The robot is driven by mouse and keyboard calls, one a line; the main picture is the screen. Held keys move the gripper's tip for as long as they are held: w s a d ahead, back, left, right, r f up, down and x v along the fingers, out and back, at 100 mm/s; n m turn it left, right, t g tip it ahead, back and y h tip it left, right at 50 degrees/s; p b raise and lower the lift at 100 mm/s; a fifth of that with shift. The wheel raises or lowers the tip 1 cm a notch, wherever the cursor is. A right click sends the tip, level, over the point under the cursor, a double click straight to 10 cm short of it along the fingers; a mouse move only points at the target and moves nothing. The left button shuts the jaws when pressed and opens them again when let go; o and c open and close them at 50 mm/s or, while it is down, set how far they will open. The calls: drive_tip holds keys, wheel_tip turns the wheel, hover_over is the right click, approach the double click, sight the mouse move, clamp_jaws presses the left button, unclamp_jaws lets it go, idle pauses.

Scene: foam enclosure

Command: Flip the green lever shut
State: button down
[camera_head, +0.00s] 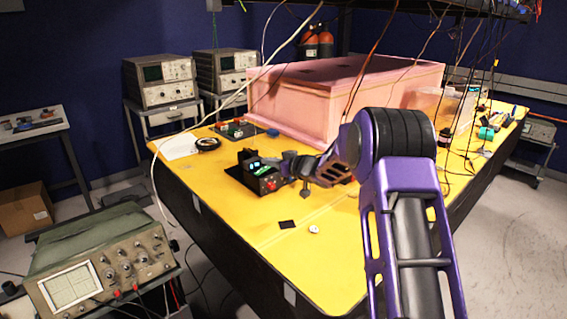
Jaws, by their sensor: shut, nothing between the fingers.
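A small black device (258,181) with a red knob stands on the yellow table, left of my arm. My purple arm reaches in from the lower right.
A large pink foam enclosure (345,95) stands behind the device on the yellow table (250,236). A small board (238,129) lies at the back left. A black square (287,224) and a small round white piece (314,230) lie in front. Cables hang from above.

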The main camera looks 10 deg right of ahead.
drive_tip(key=v, duration=0.5)
drive_tip(key=shift+s+d, duration=0.1)
drive_tip(key=shift+s, duration=0.35)
